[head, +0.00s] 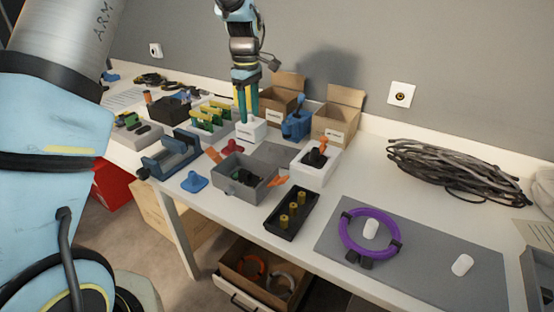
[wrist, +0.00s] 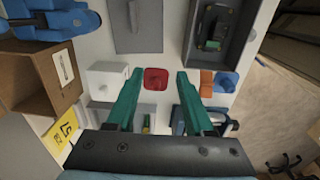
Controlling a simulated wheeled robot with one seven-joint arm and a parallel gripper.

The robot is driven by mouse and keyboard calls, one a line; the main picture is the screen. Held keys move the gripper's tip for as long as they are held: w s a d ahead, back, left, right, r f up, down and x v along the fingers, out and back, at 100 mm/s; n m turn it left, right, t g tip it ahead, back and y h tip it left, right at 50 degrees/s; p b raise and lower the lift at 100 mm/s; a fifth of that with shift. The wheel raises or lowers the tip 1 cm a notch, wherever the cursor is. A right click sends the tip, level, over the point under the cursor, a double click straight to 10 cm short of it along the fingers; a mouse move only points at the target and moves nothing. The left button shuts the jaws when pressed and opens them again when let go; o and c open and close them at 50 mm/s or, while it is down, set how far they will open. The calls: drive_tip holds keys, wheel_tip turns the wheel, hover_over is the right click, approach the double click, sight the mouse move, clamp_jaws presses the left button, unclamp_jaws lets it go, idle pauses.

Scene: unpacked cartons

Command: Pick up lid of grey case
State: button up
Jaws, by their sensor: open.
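The grey case (head: 236,188) is an open box with dark and green items inside, near the middle of the table; it also shows at the top right of the wrist view (wrist: 193,38). A flat grey panel, which looks like its lid (head: 272,152), lies on the table behind the case; it shows at the top of the wrist view (wrist: 138,30). My gripper (head: 246,119) is open and empty, above the table to the left of the panel in the head view. In the wrist view, a red knobbed piece (wrist: 155,79) shows between my fingertips (wrist: 160,74).
A white box (head: 251,132) stands close by my gripper. Cardboard boxes (head: 335,122) and a blue item (head: 296,124) stand behind the panel. A white box with an orange-topped joystick (head: 314,172) is to its right. A blue vise (head: 170,160) is at the left.

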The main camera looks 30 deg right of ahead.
drive_tip(key=n, duration=0.1)
hover_over(277, 147)
drive_tip(key=f, duration=0.6)
drive_tip(key=shift+s+d+f+p, duration=0.1)
drive_tip(key=shift+d+f+p, duration=0.1)
drive_tip(key=shift+p, duration=0.15)
drive_tip(key=shift+w+a+f+p, duration=0.1)
drive_tip(key=shift+f+p, duration=0.4)
drive_tip(key=shift+f, duration=1)
drive_tip(key=shift+w+a+f+p, duration=0.1)
drive_tip(key=shift+f+p, duration=0.35)
drive_tip(key=shift+f, duration=1.05)
drive_tip(key=shift+c, duration=0.2)
clamp_jaws()
